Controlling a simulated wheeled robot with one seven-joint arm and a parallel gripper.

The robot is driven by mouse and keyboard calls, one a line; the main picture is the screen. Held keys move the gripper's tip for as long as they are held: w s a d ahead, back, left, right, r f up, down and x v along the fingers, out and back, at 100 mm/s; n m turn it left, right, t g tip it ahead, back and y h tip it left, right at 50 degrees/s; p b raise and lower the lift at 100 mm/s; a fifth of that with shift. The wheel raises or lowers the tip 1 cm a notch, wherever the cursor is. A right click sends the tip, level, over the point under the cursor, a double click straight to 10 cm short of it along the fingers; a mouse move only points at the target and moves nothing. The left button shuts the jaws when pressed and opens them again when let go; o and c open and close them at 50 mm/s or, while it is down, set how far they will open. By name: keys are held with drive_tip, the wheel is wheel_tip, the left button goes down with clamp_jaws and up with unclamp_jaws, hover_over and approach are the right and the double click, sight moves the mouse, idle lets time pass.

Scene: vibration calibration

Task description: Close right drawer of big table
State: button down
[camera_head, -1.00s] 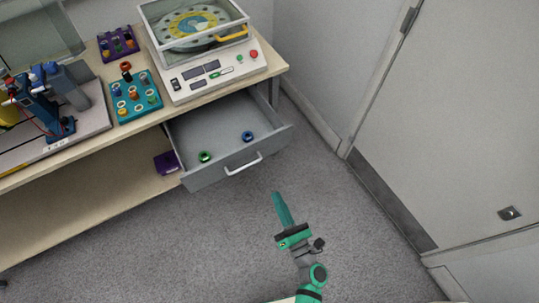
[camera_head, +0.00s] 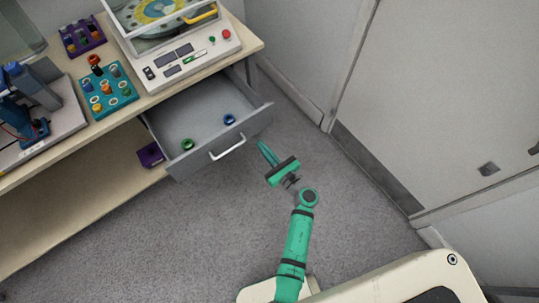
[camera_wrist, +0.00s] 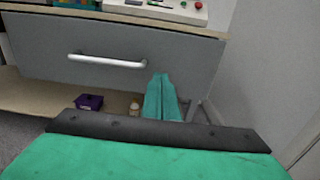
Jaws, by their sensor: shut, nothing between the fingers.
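The right drawer (camera_head: 218,150) of the big table (camera_head: 130,112) is pulled out, and its grey front has a white bar handle (camera_head: 228,147). A green ring (camera_head: 187,144) and a blue ring (camera_head: 229,119) lie inside it. My gripper (camera_head: 262,146) is shut and empty, in front of the drawer's right end. In the wrist view, the drawer front (camera_wrist: 115,50) fills the upper part, with the handle (camera_wrist: 107,60) left of my fingertips (camera_wrist: 161,80). I cannot tell whether the fingers touch the front.
A calibration machine (camera_head: 185,60), a teal block (camera_head: 108,90) and a purple block (camera_head: 82,37) stand on the tabletop. A purple box (camera_head: 150,154) sits on the lower shelf. Grey walls and a door (camera_head: 450,90) stand to the right. The floor before the drawer is clear.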

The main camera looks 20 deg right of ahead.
sight(248, 130)
drive_tip(key=x, duration=0.6)
drive_tip(key=shift+w+a, duration=0.1)
drive_tip(key=shift+w, duration=0.2)
